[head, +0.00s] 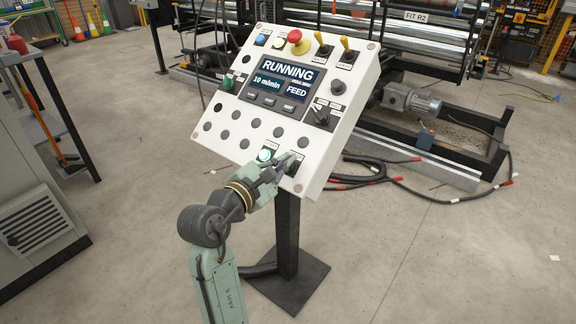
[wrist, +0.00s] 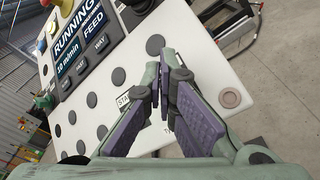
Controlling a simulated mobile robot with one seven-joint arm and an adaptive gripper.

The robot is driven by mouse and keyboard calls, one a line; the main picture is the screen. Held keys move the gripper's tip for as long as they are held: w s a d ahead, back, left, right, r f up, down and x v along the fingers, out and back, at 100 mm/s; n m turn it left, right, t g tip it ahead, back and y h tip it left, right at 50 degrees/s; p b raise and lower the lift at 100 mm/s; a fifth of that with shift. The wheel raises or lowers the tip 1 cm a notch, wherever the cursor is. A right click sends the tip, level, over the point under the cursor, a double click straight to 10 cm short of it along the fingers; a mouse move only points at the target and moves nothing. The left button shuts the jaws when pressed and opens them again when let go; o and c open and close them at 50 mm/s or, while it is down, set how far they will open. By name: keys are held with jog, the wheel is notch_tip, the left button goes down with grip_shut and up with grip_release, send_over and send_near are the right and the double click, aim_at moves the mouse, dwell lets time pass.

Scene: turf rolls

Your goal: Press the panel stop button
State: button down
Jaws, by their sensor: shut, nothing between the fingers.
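The control panel (head: 228,142) is a tilted white box on a black post. Its screen (head: 284,80) reads RUNNING, 10 m/min, FEED; it also shows in the wrist view (wrist: 80,45). A green-lit button (head: 264,155) is at the panel's lower edge. Contact cannot be told. In the wrist view the fingers (wrist: 160,50) hide part of the lower panel and its labels.
A red mushroom button (head: 295,36) on yellow and two yellow toggles (head: 346,44) line the panel's top. A dark selector (head: 320,115) sits at its right. Roller machinery (head: 410,45) stands behind, with cables (head: 370,178) on the floor. A grey cabinet (head: 35,200) is at left.

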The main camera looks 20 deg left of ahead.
jog(key=shift+w, duration=0.15)
dwell(0.3)
jog(key=shift+w+f+p, duration=0.1)
jog(key=shift+f+p, duration=0.2)
jog(key=shift+p, duration=0.05)
jog(key=shift+w+d+f, duration=0.15)
jog(key=shift+w+f, duration=0.15)
jog(key=shift+f, duration=0.05)
dwell(0.8)
jog(key=shift+r+p, duration=0.1)
jog(key=shift+p, duration=0.2)
jog(key=shift+s+r+p, duration=0.55)
jog(key=shift+p, duration=0.25)
jog(key=s+r+p, duration=0.1)
jog(key=s+a+r+p, duration=0.1)
jog(key=p, duration=0.1)
jog(key=s+r+p, duration=0.1)
jog(key=r+p, duration=0.1)
jog(key=shift+a, duration=0.25)
